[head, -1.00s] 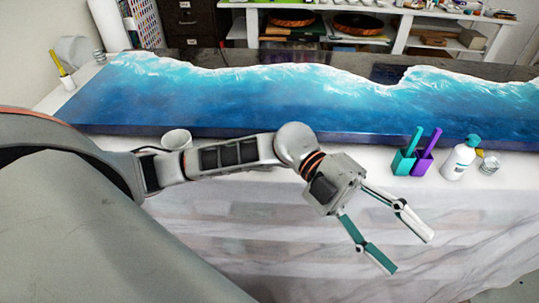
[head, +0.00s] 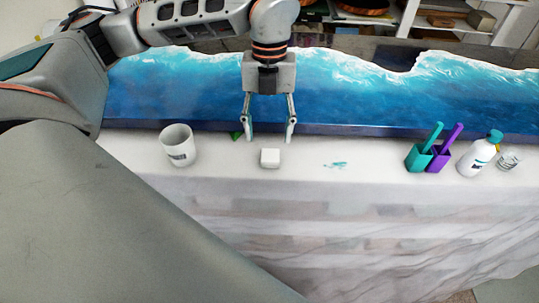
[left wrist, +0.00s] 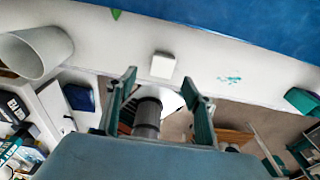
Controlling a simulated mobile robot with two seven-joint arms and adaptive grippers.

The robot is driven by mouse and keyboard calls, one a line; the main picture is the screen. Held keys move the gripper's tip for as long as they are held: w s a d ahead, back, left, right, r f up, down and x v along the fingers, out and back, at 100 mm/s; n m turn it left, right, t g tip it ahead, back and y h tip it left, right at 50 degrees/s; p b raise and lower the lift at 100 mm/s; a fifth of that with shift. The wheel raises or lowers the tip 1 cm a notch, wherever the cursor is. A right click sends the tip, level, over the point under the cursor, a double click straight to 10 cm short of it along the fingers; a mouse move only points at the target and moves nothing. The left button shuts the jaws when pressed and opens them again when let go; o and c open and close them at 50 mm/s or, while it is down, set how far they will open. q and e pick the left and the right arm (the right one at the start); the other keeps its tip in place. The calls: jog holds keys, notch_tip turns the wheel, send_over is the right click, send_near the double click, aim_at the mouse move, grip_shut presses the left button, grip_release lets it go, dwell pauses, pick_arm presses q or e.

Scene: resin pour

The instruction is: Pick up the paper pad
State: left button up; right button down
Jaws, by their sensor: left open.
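The paper pad, a small white block (head: 270,158), lies flat on the white-covered table near its front edge. In the left wrist view the pad (left wrist: 163,65) shows just beyond the fingertips, between their lines. My left gripper (head: 268,137) hangs pointing down with its two fingers spread, in line with the pad and a little behind it in the head view. It is empty, and no contact with the pad shows. My right gripper is not in view.
A white cup (head: 177,146) stands left of the pad. A teal smear (head: 335,165) marks the cloth on the right. Teal (head: 417,158) and purple (head: 439,160) holders and a white bottle (head: 477,155) stand farther right. The blue resin slab (head: 350,95) lies behind.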

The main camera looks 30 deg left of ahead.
aim_at(270, 155)
pick_arm(q)
jog(key=f, duration=0.6)
jog(key=shift+s+d+f, duration=0.2)
jog(key=shift+d+f, duration=0.15)
jog(key=shift+d, duration=0.05)
jog(key=c, duration=0.8)
